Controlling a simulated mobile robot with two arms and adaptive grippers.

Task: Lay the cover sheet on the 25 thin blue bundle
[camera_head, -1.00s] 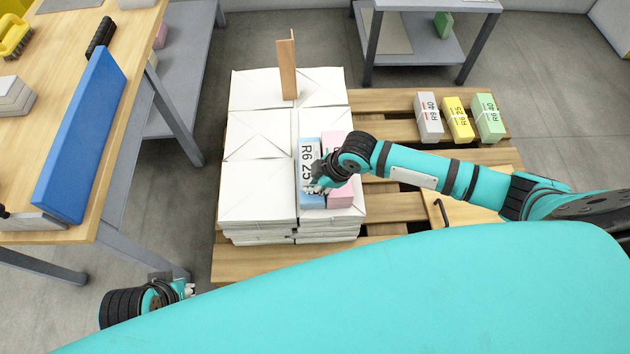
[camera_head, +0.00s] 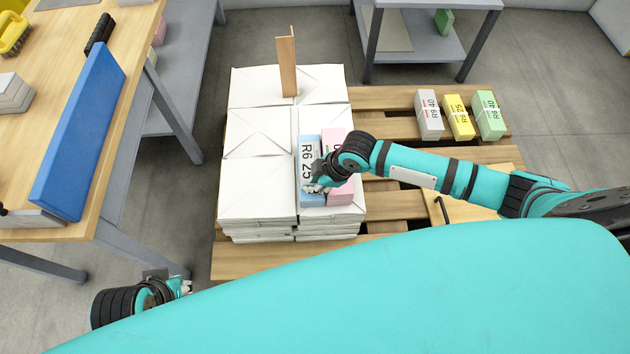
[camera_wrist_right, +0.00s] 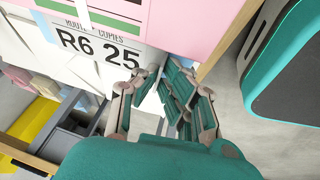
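The white cover sheet (camera_head: 307,155), printed R6 25, lies over the top of the thin blue bundle (camera_head: 312,200). A pink bundle (camera_head: 341,194) stands beside it on the right, on the white stacks. My right gripper (camera_head: 316,187) is at the lower end of the sheet and hides part of it. In the right wrist view the sheet (camera_wrist_right: 95,45) shows, with the fingers (camera_wrist_right: 163,80) close together near its edge; whether they still pinch it is unclear. My left gripper (camera_head: 184,288) is away from the bundles, low at the left, its fingers too small to read.
White wrapped stacks (camera_head: 258,185) cover the left of the wooden pallet (camera_head: 390,235). A brown upright board (camera_head: 287,62) stands on the far stacks. Grey, yellow (camera_head: 458,117) and green small bundles sit at the pallet's right. A workbench with a blue block (camera_head: 78,135) is at left.

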